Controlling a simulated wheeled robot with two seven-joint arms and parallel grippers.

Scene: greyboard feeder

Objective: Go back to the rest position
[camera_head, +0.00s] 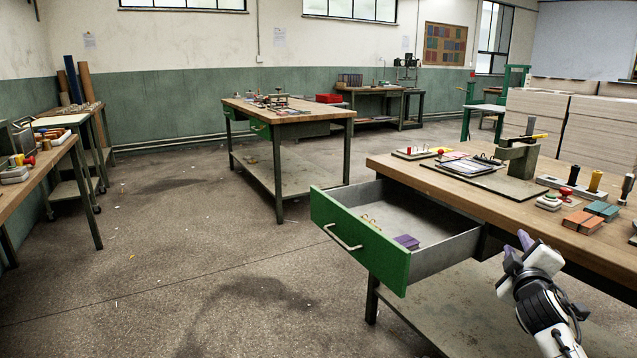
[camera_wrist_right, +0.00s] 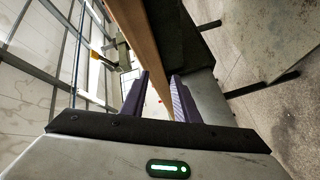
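My right gripper (camera_head: 519,250) hangs in front of the workbench's front edge, to the right of the open drawer. In the right wrist view its two purple fingers (camera_wrist_right: 160,98) stand apart with nothing held between them. The bench edge shows beyond them. My left gripper is not in view.
The green-fronted drawer (camera_head: 360,240) is pulled out of the workbench (camera_head: 450,187) and holds a purple block (camera_head: 406,242). Stamps, blocks and a clipboard lie on the bench top. Another table (camera_head: 330,115) stands behind, and the floor (camera_head: 200,270) at left is clear.

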